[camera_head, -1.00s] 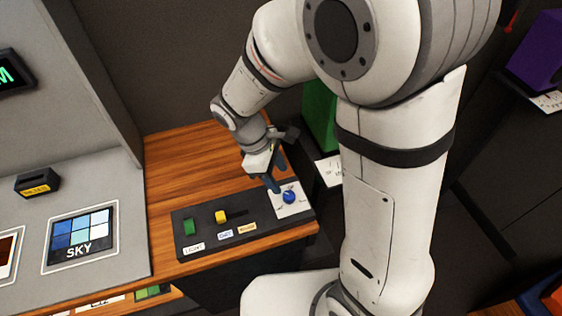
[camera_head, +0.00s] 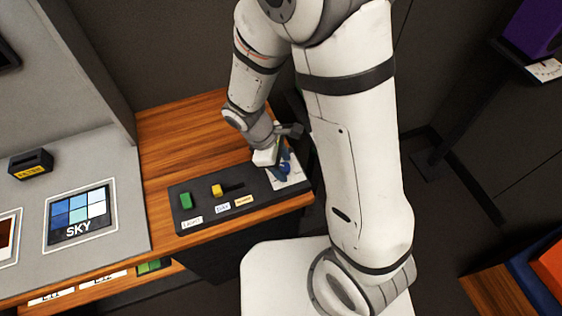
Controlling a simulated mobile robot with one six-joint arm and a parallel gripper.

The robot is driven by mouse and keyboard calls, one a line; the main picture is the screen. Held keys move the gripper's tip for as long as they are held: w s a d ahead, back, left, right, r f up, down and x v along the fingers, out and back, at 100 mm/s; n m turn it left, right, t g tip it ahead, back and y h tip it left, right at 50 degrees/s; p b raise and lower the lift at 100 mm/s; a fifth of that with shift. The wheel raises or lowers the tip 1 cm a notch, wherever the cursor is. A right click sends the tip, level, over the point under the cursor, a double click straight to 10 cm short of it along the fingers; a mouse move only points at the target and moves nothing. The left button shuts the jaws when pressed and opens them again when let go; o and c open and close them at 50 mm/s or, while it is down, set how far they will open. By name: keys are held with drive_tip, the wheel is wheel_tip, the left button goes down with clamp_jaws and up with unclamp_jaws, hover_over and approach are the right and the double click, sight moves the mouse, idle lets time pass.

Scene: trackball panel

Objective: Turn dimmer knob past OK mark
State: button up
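The blue dimmer knob (camera_head: 284,168) sits on a white plate (camera_head: 291,183) at the right end of a black control panel (camera_head: 205,205). The panel lies on a wooden desk. My gripper (camera_head: 281,167) is right over the knob, its dark fingers pointing down at it. The fingers and the knob overlap in the picture, so I cannot tell whether they touch or grip it. The OK mark cannot be made out, as the plate is small and partly covered.
The panel also carries a green switch (camera_head: 186,200) and a yellow slider (camera_head: 217,190), with small labels below. A grey console with a SKY screen (camera_head: 77,215) stands at the left. The wooden desk top (camera_head: 185,140) behind the panel is clear.

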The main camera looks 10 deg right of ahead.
drive_tip(key=c, duration=1)
drive_tip(key=shift+o, duration=0.2)
drive_tip(key=shift+m, duration=0.4)
drive_tip(key=m+g, duration=0.1)
drive_tip(key=m, duration=0.2)
drive_tip(key=shift+w+y, duration=0.15)
drive_tip(key=shift+y, duration=0.15)
drive_tip(key=m+g, duration=0.1)
drive_tip(key=m, duration=0.1)
drive_tip(key=m+y+b, duration=0.1)
drive_tip(key=m, duration=0.2)
drive_tip(key=shift+w+d+g, duration=0.1)
drive_tip(key=shift+d+g, duration=0.05)
drive_tip(key=shift+g, duration=0.25)
drive_tip(key=m+y, duration=0.1)
drive_tip(key=m, duration=0.2)
drive_tip(key=m+y+b, duration=0.1)
drive_tip(key=m+y, duration=0.1)
drive_tip(key=m, duration=0.2)
drive_tip(key=shift+d+m+g, duration=0.2)
drive_tip(key=shift+m+g, duration=0.1)
drive_tip(key=m+y, duration=0.1)
drive_tip(key=m, duration=0.2)
drive_tip(key=m+y, duration=0.1)
drive_tip(key=m, duration=0.2)
drive_tip(key=shift+d+t+b, duration=0.1)
drive_tip(key=shift+t+b, duration=0.2)
drive_tip(key=shift+t, duration=0.1)
drive_tip(key=o, duration=1)
